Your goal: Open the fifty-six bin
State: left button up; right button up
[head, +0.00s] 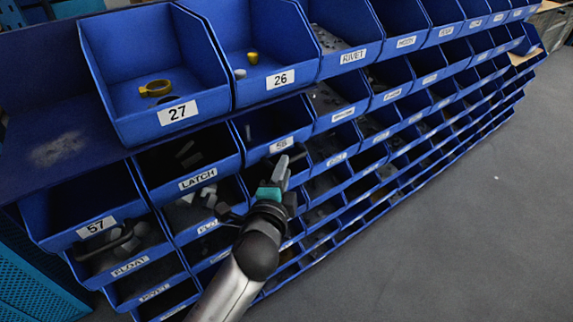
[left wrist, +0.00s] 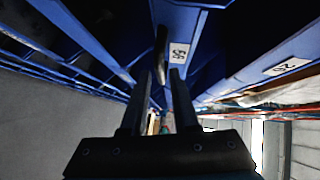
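The fifty-six bin (head: 262,128) is a blue open-topped bin in the second row, below bin 26. Its white label (head: 281,144) is partly legible in the head view and reads 56 in the left wrist view (left wrist: 179,52). A dark bar handle (left wrist: 162,55) stands out from its front beside the label. My left gripper (head: 282,168) is just in front of and below the label. In the left wrist view its two dark fingers (left wrist: 161,78) are apart, with the handle's end lined up with the gap. Contact cannot be told. My right gripper is not in view.
Bin 27 (head: 150,60) and bin 26 (head: 255,35) stand above. More labelled blue bins fill the rack to the right. The grey floor (head: 450,220) at right is clear.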

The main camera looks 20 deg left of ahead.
pick_arm(q)
jog(key=shift+w+a+f+b, duration=0.1)
jog(key=shift+w+f+b, duration=0.1)
jog(key=shift+w, duration=0.65)
jog(key=shift+w+a+f+b, duration=0.1)
jog(key=shift+w+b, duration=0.1)
jog(key=shift+w, duration=0.6)
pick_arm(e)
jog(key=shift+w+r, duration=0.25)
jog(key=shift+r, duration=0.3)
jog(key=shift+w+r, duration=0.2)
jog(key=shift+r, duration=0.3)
pick_arm(q)
grip_shut()
